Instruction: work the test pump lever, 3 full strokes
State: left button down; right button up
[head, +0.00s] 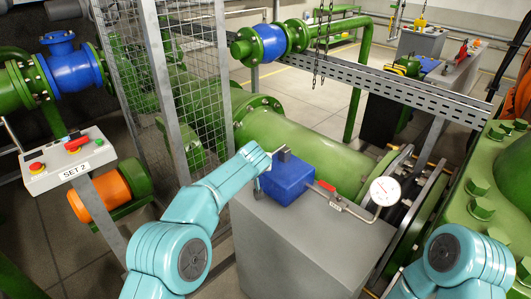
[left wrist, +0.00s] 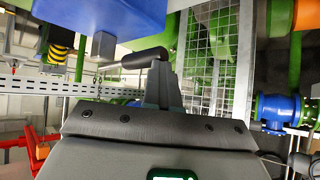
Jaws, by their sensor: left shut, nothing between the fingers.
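The test pump is a blue box (head: 288,180) on top of a grey pedestal (head: 290,250). A pipe with a red-handled valve (head: 325,186) runs from it to a round white gauge (head: 385,190). My left gripper (head: 283,154) is at the pump's upper left edge. In the left wrist view its fingers (left wrist: 160,88) are shut with nothing between them. A black cylindrical lever grip (left wrist: 145,57) lies across just beyond the fingertips, close to or touching them; I cannot tell which. The blue pump body (left wrist: 100,15) is above it there. My right gripper is out of view.
A wire mesh guard (head: 195,95) and its posts stand left of the pump. A green pipe (head: 300,145) runs behind it, and green flanges with large bolts (head: 480,210) are at right. A control box labelled SET 2 (head: 68,160) is at far left.

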pick_arm(q)
jog(key=shift+w+d+r+p, duration=0.1)
jog(key=shift+r+p, duration=0.95)
jog(key=shift+r, duration=0.35)
jog(key=shift+w+r+p, duration=0.1)
jog(key=shift+r+p, duration=0.9)
jog(key=shift+r, duration=0.4)
jog(key=shift+w, duration=0.1)
notch_tip(320, 180, up, 7)
jog(key=p, duration=0.6)
jog(key=shift+d, duration=0.1)
